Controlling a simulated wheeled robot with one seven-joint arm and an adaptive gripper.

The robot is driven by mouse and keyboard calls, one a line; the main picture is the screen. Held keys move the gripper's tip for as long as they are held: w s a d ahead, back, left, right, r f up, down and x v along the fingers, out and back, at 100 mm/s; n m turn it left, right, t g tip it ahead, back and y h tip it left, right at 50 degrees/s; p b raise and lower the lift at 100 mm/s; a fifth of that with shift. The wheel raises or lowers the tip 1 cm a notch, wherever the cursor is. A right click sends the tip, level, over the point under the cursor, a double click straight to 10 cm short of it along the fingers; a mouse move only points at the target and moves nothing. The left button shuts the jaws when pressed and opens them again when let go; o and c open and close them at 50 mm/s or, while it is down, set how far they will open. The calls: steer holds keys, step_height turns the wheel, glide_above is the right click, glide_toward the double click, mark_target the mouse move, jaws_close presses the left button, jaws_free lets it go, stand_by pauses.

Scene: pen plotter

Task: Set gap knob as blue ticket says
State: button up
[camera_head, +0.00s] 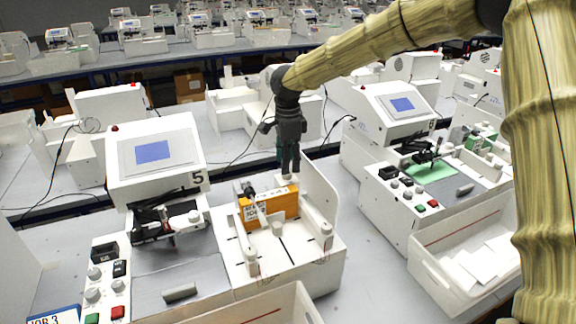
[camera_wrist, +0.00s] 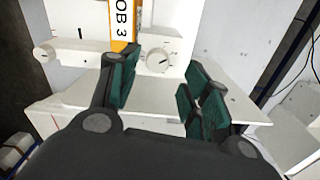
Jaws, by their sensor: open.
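My gripper (camera_head: 290,158) is open and empty, pointing down beside the orange block (camera_head: 284,203) on the white feeder unit of machine 5. In the wrist view its green-padded fingers (camera_wrist: 163,85) stand apart. A round white dial with a dark mark (camera_wrist: 158,61) shows beyond and between them, seemingly not touched. A smaller white knob (camera_wrist: 44,53) is at the left. I cannot read which is the gap knob.
Machine 5 has a blue screen (camera_head: 153,151) and a front panel with knobs (camera_head: 92,295), a green button (camera_head: 91,318) and a red button (camera_head: 118,312). A tall white plate (camera_head: 318,195) stands right of my gripper. Another plotter (camera_head: 392,115) stands to the right.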

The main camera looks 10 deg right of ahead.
steer(key=shift+s+f, duration=0.3)
steer(key=shift+f, duration=0.5)
steer(key=shift+w+f+p, duration=0.15)
steer(key=shift+f+p, duration=0.15)
steer(key=shift+f, duration=0.45)
steer(key=shift+r, duration=0.1)
steer(key=shift+c, duration=0.2)
steer(key=c, duration=1)
